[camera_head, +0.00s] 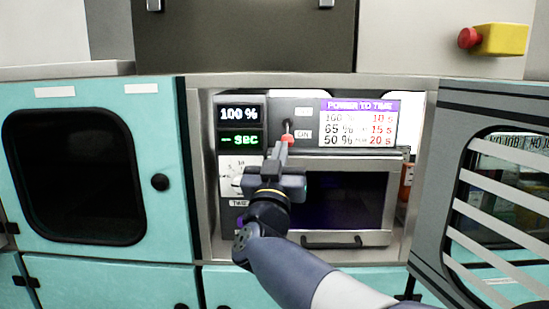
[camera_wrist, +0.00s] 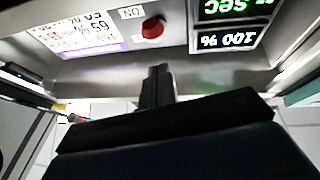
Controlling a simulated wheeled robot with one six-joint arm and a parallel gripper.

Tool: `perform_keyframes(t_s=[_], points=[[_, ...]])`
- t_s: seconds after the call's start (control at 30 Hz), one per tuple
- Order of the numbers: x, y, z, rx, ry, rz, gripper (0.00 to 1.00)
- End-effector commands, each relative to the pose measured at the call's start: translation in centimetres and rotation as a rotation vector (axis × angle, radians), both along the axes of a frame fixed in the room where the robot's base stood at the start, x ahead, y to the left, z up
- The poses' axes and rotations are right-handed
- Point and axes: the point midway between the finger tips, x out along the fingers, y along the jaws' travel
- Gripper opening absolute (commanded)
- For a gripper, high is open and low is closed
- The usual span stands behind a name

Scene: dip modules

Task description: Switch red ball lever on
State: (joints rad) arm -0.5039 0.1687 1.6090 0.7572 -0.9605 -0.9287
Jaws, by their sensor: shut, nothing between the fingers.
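The red ball lever (camera_head: 287,138) is on the grey control panel, its dark stem above the ball in the head view. The ball is level with the lower label, "ON" (camera_head: 303,134); a second label sits higher. My gripper (camera_head: 281,150) is shut and empty, its fingertips pointing up just below the ball. In the wrist view, which is upside down, the red ball (camera_wrist: 153,27) shows past the shut fingertips (camera_wrist: 158,68), with a gap in the picture between them. I cannot tell the true distance, and the stem is hidden there.
Displays reading "100 %" and "- sec" (camera_head: 240,127) are left of the lever, above a dial (camera_head: 236,177). A power-to-time chart (camera_head: 358,123) is to the right. A dark-windowed oven door (camera_head: 345,200) is below, and an open slatted door (camera_head: 490,210) stands at right.

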Motion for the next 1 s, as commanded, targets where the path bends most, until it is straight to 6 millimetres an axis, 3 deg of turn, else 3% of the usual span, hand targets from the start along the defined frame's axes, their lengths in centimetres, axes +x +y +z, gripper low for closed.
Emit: perform_keyframes(t_s=[0.6, 1.0], points=[[-7.6, 1.6, -5.3, 0.001, -0.003, 0.002, 0.00], [-8.1, 1.6, -5.6, 0.001, -0.003, 0.000, 0.00]])
